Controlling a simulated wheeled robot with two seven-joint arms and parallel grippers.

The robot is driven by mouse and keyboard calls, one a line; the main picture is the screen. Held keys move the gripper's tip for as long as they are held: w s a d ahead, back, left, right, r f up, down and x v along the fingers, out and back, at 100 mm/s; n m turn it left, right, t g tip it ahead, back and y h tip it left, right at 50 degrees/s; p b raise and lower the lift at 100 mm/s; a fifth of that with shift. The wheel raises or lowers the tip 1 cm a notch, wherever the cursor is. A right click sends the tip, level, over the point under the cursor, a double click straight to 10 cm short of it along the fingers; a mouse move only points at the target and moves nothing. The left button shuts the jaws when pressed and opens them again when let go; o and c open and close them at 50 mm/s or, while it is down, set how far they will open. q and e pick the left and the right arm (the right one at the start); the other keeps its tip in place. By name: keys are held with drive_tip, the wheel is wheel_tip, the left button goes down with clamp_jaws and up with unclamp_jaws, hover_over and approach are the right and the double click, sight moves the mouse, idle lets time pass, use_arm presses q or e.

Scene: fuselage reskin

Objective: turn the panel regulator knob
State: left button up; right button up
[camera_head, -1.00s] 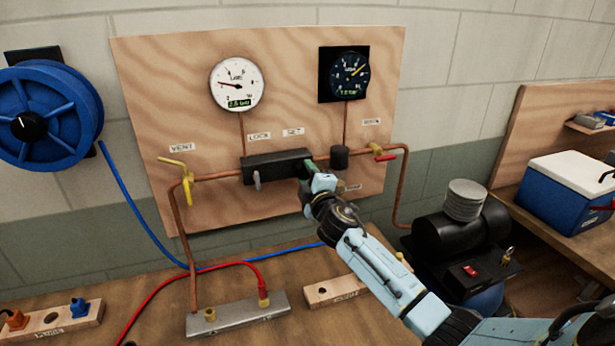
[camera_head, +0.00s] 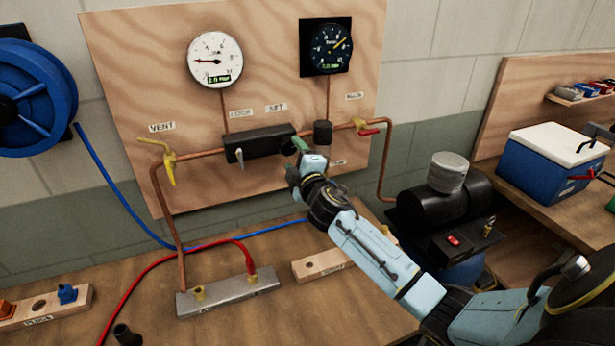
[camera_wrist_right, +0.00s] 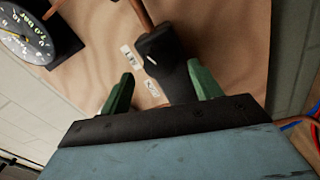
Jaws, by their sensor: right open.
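A black regulator block (camera_head: 258,144) sits on the pipe of the wooden panel, with a small silver lever on its front. The knob at its right end is mostly hidden by my right gripper (camera_head: 296,158) in the head view. That gripper is open, with its green fingers close to the block's right end. In the right wrist view a dark knob-like body (camera_wrist_right: 178,82) lies between the two spread fingers; contact with them cannot be told. A white gauge (camera_head: 215,60) and a dark gauge (camera_head: 331,47) are above. My left gripper is not in view.
A black cylinder (camera_head: 323,133) and a red-handled valve (camera_head: 367,130) are right of the block; a yellow vent valve (camera_head: 169,162) is left. Below are a metal manifold (camera_head: 228,295) and hoses. A compressor (camera_head: 440,210) and a cooler (camera_head: 550,170) stand right.

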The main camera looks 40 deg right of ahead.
drive_tip(key=b+v, duration=0.1)
drive_tip(key=v, duration=0.9)
drive_tip(key=shift+s, duration=0.35)
